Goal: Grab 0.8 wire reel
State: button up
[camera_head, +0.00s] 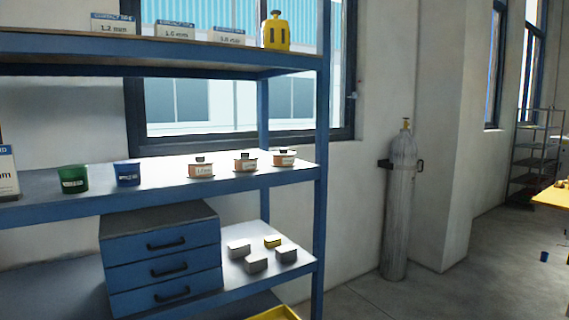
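No wire reel can be told for certain. On the top shelf (200,57) stand several white items with blue bands: one (113,24) reads "1.2 mm", the middle one (175,31) seems to read "1.0 mm", and the right one (229,36) has small print that may read "0.8 mm". Whether these are boxes or sign cards is unclear. At the left edge of the middle shelf, a cut-off white box or card (7,172) ends in "mm"; its number is hidden. My gripper is not in view.
The middle shelf holds a green tub (73,179), a blue tub (127,173) and orange-white containers (245,163). A yellow container (276,33) stands top right. Below are a blue drawer unit (160,255) and small grey blocks. A gas cylinder (400,210) stands by the wall; floor (480,285) is open at right.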

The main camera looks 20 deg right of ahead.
aim_at(283, 158)
jog(key=z, duration=1)
jog(key=i, duration=2.05)
jog(key=u, duration=4.15)
